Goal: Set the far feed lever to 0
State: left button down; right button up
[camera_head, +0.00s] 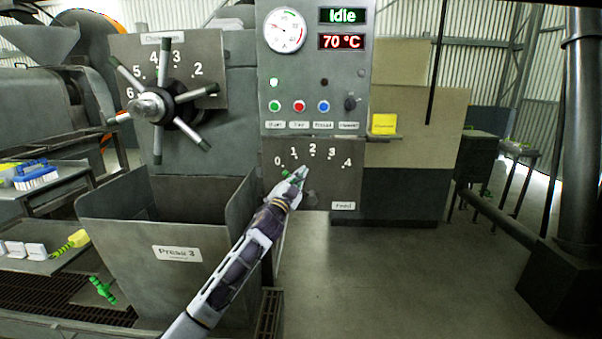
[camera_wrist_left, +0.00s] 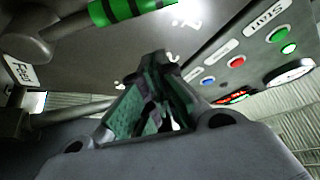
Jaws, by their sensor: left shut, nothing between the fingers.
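The feed panel (camera_head: 338,180) carries a "Feed" label and an arc of marks from 0 to 4. Its lever has a grey hub (camera_head: 311,199) and a green-and-black handle, seen close up in the left wrist view (camera_wrist_left: 125,9). In the head view a bit of green (camera_head: 286,173) shows beside my fingertips, below the 0 and 1 marks; most of the handle is hidden by my gripper. My left gripper (camera_head: 301,173) is shut and empty in front of the dial. In the wrist view its fingertips (camera_wrist_left: 157,58) are close to the handle; contact cannot be told. My right gripper is not in view.
Above are a control panel (camera_head: 313,95) with buttons, a gauge and an "Idle" display. The open bin labelled Press 3 (camera_head: 165,240) stands left of my arm. A spoked handwheel (camera_head: 160,105) juts out above it.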

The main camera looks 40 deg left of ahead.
pick_arm(q)
jog(key=v, duration=0.8)
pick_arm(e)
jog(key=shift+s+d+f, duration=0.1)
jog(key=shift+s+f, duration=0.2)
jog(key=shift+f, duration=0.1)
pick_arm(q)
jog(key=shift+s+d, duration=0.1)
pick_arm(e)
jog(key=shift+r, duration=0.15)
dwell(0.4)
